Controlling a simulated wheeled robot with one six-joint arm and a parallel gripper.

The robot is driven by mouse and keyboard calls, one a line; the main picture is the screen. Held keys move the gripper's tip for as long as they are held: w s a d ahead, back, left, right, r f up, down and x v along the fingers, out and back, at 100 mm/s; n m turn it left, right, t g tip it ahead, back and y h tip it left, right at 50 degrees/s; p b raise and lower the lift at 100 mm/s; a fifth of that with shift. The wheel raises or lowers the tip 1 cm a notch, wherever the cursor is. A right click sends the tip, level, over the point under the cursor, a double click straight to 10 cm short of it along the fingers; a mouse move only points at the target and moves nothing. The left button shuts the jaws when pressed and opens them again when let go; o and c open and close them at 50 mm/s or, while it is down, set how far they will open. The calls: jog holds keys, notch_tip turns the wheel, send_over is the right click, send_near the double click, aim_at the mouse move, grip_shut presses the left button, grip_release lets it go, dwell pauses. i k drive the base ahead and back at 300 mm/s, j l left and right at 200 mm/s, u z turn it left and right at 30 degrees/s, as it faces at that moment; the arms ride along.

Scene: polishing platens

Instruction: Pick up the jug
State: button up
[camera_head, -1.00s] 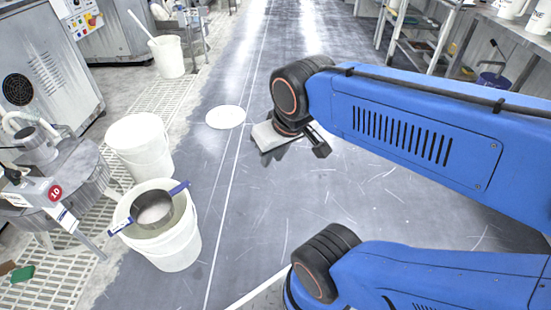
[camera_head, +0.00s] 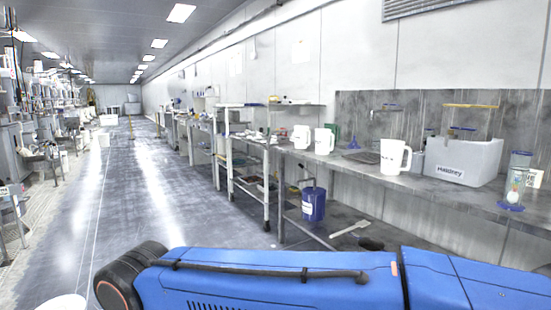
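A white jug (camera_head: 394,157) with a handle on its right side stands upright on the long bench at the right. Two more white jugs (camera_head: 324,141) (camera_head: 301,137) stand farther back on the same bench. I cannot tell which of them the task means. My blue arm crosses the bottom of the view, in front of and below the bench. My gripper is outside the picture, so its fingers cannot be seen.
A dark blue bucket (camera_head: 313,203) sits on the lower shelf. The aisle floor (camera_head: 160,200) at the left is clear.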

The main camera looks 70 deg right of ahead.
aim_at(323, 136)
jog(key=z, duration=2.55)
jog(key=u, duration=3.1)
jog(key=z, duration=3.1)
